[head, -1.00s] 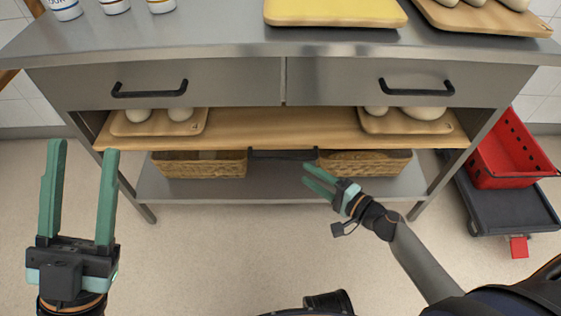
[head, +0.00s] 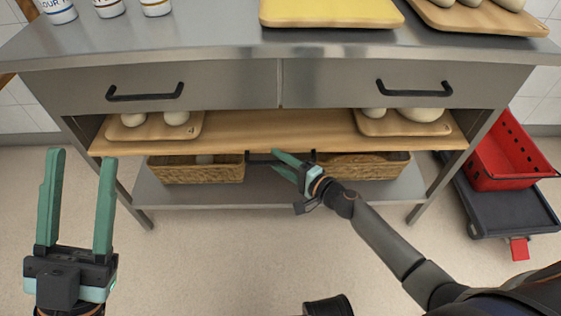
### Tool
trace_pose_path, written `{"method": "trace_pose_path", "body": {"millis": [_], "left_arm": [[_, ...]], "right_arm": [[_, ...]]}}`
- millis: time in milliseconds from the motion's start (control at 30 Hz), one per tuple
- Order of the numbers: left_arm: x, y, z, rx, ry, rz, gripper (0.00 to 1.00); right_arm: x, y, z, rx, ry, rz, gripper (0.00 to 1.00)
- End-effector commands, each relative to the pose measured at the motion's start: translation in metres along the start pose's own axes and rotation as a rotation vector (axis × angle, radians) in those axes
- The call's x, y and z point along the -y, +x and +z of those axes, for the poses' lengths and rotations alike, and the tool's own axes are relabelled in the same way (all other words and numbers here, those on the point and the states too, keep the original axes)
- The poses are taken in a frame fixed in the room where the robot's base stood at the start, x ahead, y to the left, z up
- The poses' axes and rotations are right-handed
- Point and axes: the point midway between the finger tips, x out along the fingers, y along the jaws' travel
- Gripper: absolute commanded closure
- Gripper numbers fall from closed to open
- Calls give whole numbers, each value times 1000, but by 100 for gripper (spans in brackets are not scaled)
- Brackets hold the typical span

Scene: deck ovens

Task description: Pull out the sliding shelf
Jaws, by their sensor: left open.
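The wooden sliding shelf (head: 275,127) sits under the two drawers of the steel table. Its front edge stands slightly forward of the drawer fronts. A black bar handle (head: 262,157) hangs under the middle of that edge, partly hidden by my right gripper. My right gripper (head: 274,160) points left at the handle with its teal fingers apart. I cannot tell whether the handle lies between them or whether they touch it. My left gripper (head: 81,154) is open and empty, fingers up, in front of the table's left side.
Boards with pale round items stand on the shelf at left (head: 155,130) and right (head: 383,128). Wicker baskets (head: 200,174) sit on the steel lower shelf (head: 240,198). Drawer handles (head: 146,97) project above. A red crate (head: 500,158) on a dark dolly (head: 510,212) stands at right.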

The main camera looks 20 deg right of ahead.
Motion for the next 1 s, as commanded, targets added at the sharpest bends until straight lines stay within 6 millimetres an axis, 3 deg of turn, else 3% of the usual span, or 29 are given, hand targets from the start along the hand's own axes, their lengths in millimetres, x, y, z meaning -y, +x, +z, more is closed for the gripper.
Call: {"method": "trace_pose_path", "body": {"millis": [67,400,1000], "left_arm": [[0,0,0,0,0,1,50],[-1,0,0,0,2,6,50],[-1,0,0,-2,3,6,50]], "right_arm": [[0,0,0,0,0,0,63],[0,0,0,0,0,0,100],[0,0,0,1,0,0,100]]}}
